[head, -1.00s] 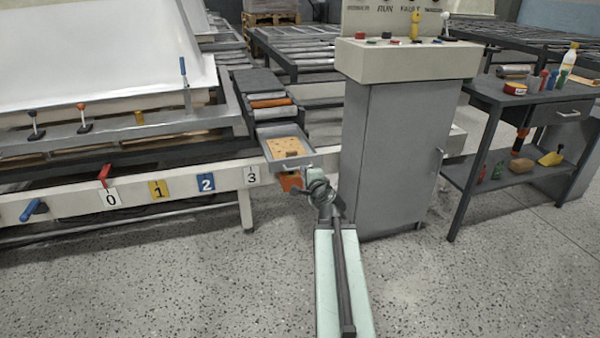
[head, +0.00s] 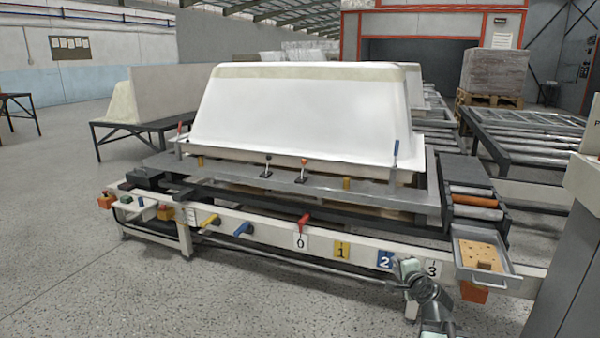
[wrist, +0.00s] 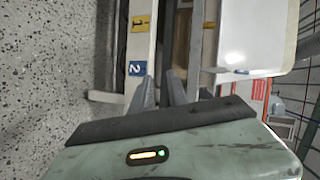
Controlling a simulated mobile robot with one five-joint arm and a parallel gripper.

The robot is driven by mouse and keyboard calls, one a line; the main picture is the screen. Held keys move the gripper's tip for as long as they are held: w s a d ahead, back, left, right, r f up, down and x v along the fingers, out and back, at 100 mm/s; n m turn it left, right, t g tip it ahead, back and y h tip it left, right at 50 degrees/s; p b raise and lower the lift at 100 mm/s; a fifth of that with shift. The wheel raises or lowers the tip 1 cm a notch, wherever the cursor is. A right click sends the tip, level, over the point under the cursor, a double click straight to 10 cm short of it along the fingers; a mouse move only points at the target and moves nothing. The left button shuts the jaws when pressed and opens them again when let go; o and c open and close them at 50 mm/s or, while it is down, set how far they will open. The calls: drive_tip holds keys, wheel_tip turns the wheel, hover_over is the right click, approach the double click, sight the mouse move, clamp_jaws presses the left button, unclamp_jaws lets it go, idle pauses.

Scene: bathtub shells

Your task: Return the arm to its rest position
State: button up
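My gripper shows in the wrist view (wrist: 160,88) with its two dark fingers apart and nothing between them. In the head view my arm's end (head: 407,268) is at the lower right, in front of the frame's pale front beam (head: 345,262), close to the blue 2 label (head: 386,259) and the 3 label (head: 432,268). In the wrist view the 2 label (wrist: 135,68) lies just left of the fingertips. My arm is still partly extended in front of the bench; its lower part is cut off by the picture's edge.
A white tub shell (head: 300,112) stands on the frame. A small grey drawer (head: 484,275) with a perforated tan block sticks out right of my arm. A grey cabinet (head: 565,270) stands at the right edge. A red lever (head: 303,222) sits on the beam. Floor (head: 90,280) at left is clear.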

drive_tip(key=s+a+f+n+g+y+p, duration=0.1)
drive_tip(key=a+n+g+y+p, duration=0.35)
drive_tip(key=a, duration=1.05)
drive_tip(key=s+a+f+n+g+h, duration=0.2)
drive_tip(key=s+a+f+n+g, duration=0.2)
drive_tip(key=s+a+n, duration=0.25)
drive_tip(key=s+d+f+n+g+h, duration=0.1)
drive_tip(key=s+d+f+n+g, duration=0.15)
drive_tip(key=s, duration=0.35)
drive_tip(key=s+d+f+n+g+h, duration=0.2)
drive_tip(key=s+d+n+g, duration=0.1)
drive_tip(key=s, duration=0.4)
wheel_tip(320, 180, up, 38)
drive_tip(key=p, duration=3.8)
drive_tip(key=shift+w+a, duration=0.3)
drive_tip(key=shift+w, duration=0.1)
